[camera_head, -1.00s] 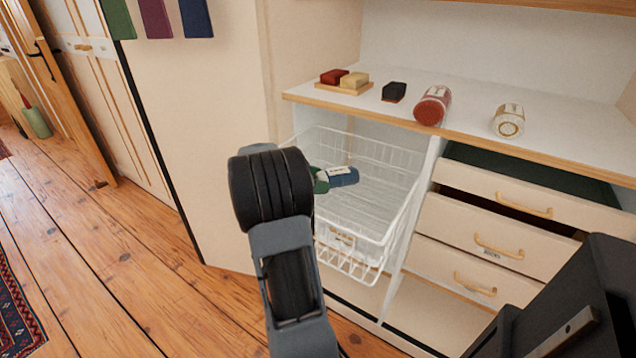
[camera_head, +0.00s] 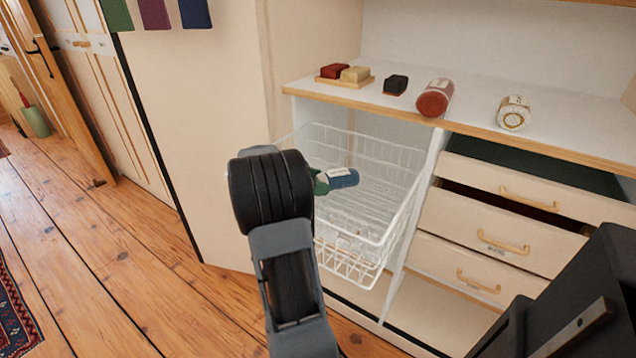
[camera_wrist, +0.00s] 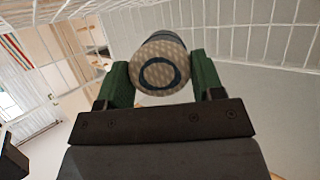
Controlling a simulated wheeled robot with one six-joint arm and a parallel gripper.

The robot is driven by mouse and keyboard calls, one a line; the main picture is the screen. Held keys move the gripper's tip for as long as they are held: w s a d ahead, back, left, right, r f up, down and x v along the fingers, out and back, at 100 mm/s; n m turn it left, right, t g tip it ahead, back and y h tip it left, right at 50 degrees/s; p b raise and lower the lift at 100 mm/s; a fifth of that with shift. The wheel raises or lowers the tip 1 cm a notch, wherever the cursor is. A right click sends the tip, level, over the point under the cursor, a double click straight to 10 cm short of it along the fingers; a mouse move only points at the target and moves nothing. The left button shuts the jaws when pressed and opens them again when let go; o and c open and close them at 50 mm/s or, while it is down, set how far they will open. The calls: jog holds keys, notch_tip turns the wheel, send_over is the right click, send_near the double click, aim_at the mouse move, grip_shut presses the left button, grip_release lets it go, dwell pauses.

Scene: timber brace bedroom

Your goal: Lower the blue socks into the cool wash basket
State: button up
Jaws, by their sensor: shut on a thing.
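The blue socks (camera_head: 342,178) are a rolled bundle, held in or just over the white wire basket (camera_head: 385,200) under the shelf. My gripper (camera_head: 322,182) is shut on them with its green fingers; my arm hides most of it in the head view. In the wrist view, the fingers of my gripper (camera_wrist: 160,85) lie on both sides of the socks (camera_wrist: 158,68), whose patterned end with a dark ring faces the camera. Basket wires (camera_wrist: 285,35) surround the bundle there. I cannot tell whether the socks touch the basket floor.
On the white shelf (camera_head: 460,100) above are red and tan blocks on a wooden tray (camera_head: 344,82), a black item (camera_head: 396,85), a red roll (camera_head: 435,98) and a cream roll (camera_head: 513,112). Drawers (camera_head: 500,215) stand right of the basket, the upper ones partly open.

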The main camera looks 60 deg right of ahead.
jog(key=o, duration=1)
jog(key=shift+r, duration=0.15)
notch_tip(320, 180, up, 23)
jog(key=s+a+p, duration=0.2)
jog(key=s+p, duration=0.1)
jog(key=p, duration=1.8)
jog(key=shift+w+a+r+n+t+h+p, duration=0.2)
jog(key=shift+w+a+r+n+t+h, duration=0.55)
jog(key=shift+w+a, duration=1.65)
jog(key=shift+w+a+r+n+t+h+p, duration=0.1)
jog(key=shift+w+a+n+t+h+p, duration=0.1)
jog(key=shift+w+a+n+t, duration=2.05)
jog(key=shift+w+a+r+m+t+h+p, duration=0.15)
jog(key=shift+w+a+r+h, duration=0.25)
jog(key=shift+w+a, duration=2.1)
jog(key=shift+w+d, duration=0.85)
